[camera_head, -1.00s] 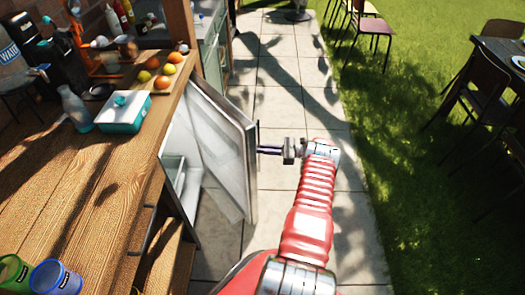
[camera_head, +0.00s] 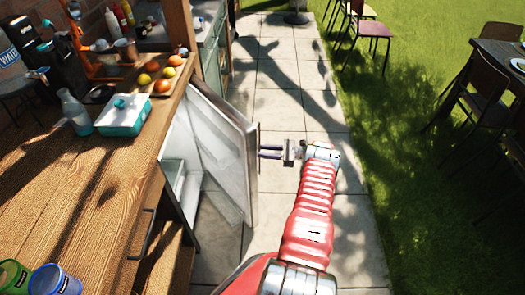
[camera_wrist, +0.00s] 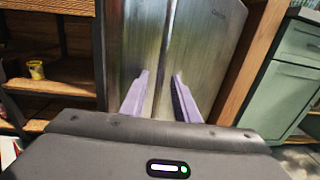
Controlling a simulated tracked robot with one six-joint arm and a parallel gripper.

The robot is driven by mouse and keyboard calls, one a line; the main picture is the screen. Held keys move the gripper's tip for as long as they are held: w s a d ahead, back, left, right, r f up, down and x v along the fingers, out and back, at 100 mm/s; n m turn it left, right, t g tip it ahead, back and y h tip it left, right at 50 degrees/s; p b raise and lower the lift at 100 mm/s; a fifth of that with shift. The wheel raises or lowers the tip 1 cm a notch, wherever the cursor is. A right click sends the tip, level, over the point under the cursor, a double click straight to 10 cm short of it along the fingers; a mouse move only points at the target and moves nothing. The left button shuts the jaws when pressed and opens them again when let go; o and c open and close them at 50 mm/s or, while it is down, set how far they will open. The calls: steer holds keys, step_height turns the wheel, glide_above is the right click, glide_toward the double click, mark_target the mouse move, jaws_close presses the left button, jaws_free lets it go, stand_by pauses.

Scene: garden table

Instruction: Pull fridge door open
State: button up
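The fridge door (camera_head: 228,150) stands ajar under the wooden counter, swung out over the paving. White shelves of the fridge inside (camera_head: 190,190) show behind it. My gripper (camera_head: 262,151) is at the outer face of the door, its two fingers parted and pointing at it. In the wrist view the metal fridge door (camera_wrist: 200,40) fills the middle, with my fingers (camera_wrist: 160,78) on either side of a vertical line on it. I see nothing held between them. Whether the fingertips touch the door I cannot tell.
A green cabinet (camera_wrist: 290,75) stands beyond the door. Paving to the right is clear.

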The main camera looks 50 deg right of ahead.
steer(key=shift+s, duration=0.1)
steer(key=v, duration=0.7)
steer(key=shift+d, duration=0.2)
steer(key=shift+s, duration=0.1)
